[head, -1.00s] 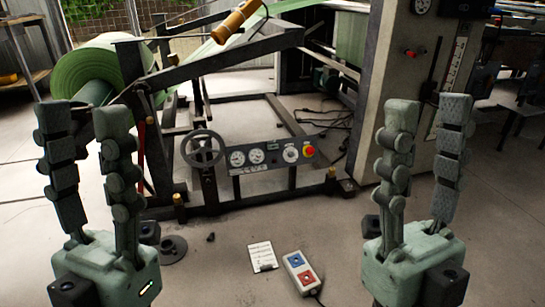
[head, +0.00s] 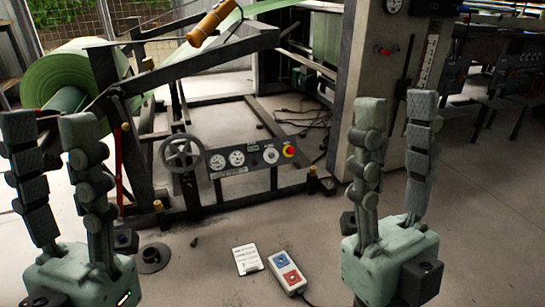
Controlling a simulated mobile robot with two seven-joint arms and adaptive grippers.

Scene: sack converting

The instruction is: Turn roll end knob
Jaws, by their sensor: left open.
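A green roll (head: 70,78) of sheet hangs on the dark machine frame at the left. A spoked handwheel (head: 182,152) stands on the front of the frame, left of the gauge panel. I cannot tell which part is the roll end knob; the end of the roll nearest me is partly behind my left gripper. My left gripper (head: 49,118) is open and empty, fingers up, in front of the roll's lower part. My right gripper (head: 394,102) is open and empty, fingers up, in front of the pale cabinet. Neither gripper touches the machine.
A panel (head: 243,159) carries gauges and a red button (head: 289,151). A control box (head: 288,271) with blue and red buttons and a white sheet (head: 247,259) lie on the floor. A pale cabinet (head: 375,75) stands right. Floor between my grippers is mostly clear.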

